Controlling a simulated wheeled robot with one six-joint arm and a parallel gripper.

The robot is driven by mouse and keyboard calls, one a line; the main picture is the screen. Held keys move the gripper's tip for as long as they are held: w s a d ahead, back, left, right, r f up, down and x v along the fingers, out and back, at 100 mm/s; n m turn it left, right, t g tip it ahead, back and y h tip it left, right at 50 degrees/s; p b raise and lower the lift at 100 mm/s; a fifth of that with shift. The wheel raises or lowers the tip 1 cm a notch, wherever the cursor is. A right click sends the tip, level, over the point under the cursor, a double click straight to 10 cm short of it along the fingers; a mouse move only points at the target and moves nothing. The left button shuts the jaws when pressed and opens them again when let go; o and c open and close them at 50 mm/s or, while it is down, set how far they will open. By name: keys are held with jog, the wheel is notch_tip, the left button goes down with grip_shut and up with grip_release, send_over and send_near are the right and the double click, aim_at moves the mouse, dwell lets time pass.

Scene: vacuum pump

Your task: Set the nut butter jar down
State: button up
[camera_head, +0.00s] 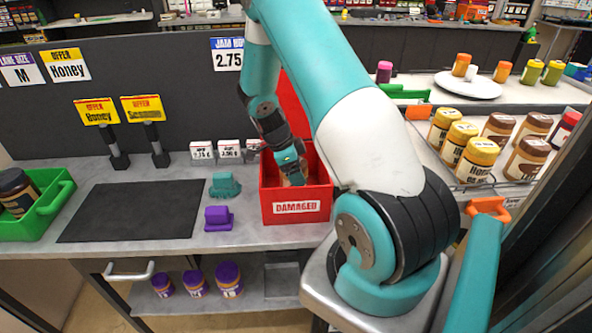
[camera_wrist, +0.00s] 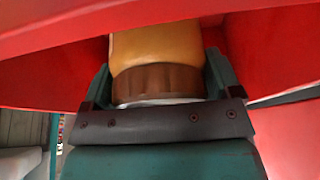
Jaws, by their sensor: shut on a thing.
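The nut butter jar (camera_wrist: 155,46) shows in the wrist view with a tan body and a ribbed brown lid. It sits between the two fingers of my gripper (camera_head: 293,174), which is shut on it at the lid end. In the head view my gripper reaches down into the red box (camera_head: 296,212) labelled DAMAGED, and the jar is mostly hidden there. Red box walls surround the jar in the wrist view. I cannot tell whether the jar touches the box floor.
A black mat (camera_head: 132,211) lies on the counter at left, beside a green crate (camera_head: 45,212) holding a dark jar. A teal holder (camera_head: 224,185) and a purple holder (camera_head: 218,217) stand left of the red box. Several jars (camera_head: 480,158) fill the right-hand shelf.

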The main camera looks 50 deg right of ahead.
jog(key=shift+f, duration=0.55)
jog(key=shift+f, duration=0.1)
